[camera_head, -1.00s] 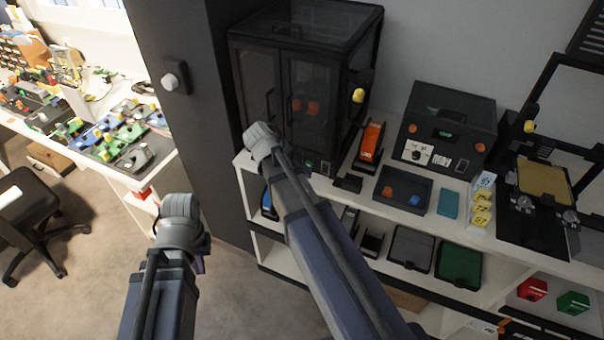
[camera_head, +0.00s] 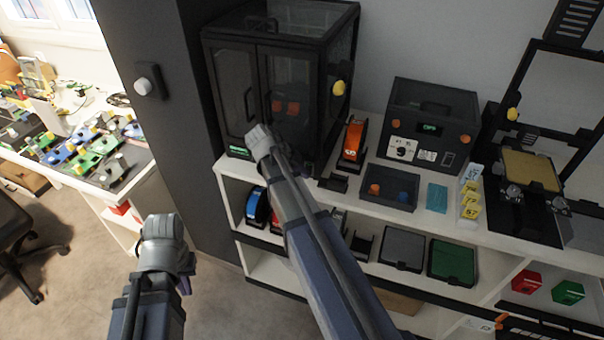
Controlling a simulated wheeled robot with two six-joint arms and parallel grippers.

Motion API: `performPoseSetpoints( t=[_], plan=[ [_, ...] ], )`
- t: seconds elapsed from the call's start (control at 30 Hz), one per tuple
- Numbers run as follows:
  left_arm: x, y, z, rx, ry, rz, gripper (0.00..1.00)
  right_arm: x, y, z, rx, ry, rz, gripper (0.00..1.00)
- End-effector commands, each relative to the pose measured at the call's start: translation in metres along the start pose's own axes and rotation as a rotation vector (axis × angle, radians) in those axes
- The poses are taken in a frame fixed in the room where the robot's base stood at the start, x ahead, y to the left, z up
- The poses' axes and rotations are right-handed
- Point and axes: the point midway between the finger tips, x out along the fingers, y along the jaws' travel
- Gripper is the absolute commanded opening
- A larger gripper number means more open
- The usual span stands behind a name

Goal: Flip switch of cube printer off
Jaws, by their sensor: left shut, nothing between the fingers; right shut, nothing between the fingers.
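The cube printer appears to be the black box-shaped cabinet (camera_head: 232,80) with two glazed front doors, standing on the left end of the white shelf unit. A small green-lit panel (camera_head: 238,151) shows at its lower left front. A yellow knob-like part (camera_head: 339,88) is on its right side. My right arm crosses in front of the printer's lower front and hides part of it, so I cannot make out the switch. My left arm is over the floor, left of the shelf. Both arms end in view at grey joints; neither gripper's fingers can be seen.
A smaller black box (camera_head: 462,105) with a display, a dark tray (camera_head: 367,203) and an open-frame printer (camera_head: 508,220) stand to the right on the shelf. A dark pillar (camera_head: 165,120) with a white knob (camera_head: 142,85) stands left of the printer. Carpet floor in front is clear.

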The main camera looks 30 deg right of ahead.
Motion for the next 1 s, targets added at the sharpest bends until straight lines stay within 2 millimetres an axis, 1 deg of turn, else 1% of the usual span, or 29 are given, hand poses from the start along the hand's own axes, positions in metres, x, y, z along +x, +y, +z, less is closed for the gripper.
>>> performPoseSetpoints(
  t=[0.13, 0.3, 0.4, 0.83, 1.0],
  plan=[
    [0.002, 0.0, 0.0, 0.0, 0.0, 0.0, 0.0, 0.001, 0.001, 0.001, 0.002, 0.001, -0.006, 0.0],
    [0.02, 0.002, -0.001, 0.0, 0.0, 0.0, 0.0, 0.009, 0.001, 0.003, 0.037, 0.019, -0.096, 0.0],
    [0.024, 0.002, -0.001, 0.0, 0.0, 0.0, 0.0, 0.01, -0.002, 0.003, 0.05, 0.025, -0.129, 0.0],
    [0.022, 0.002, -0.001, 0.0, 0.0, 0.0, 0.0, 0.008, -0.004, 0.003, 0.051, 0.025, -0.13, 0.0],
    [0.016, 0.002, -0.001, 0.0, 0.0, 0.0, 0.0, 0.004, -0.007, 0.001, 0.05, 0.026, -0.133, 0.0]
  ],
)
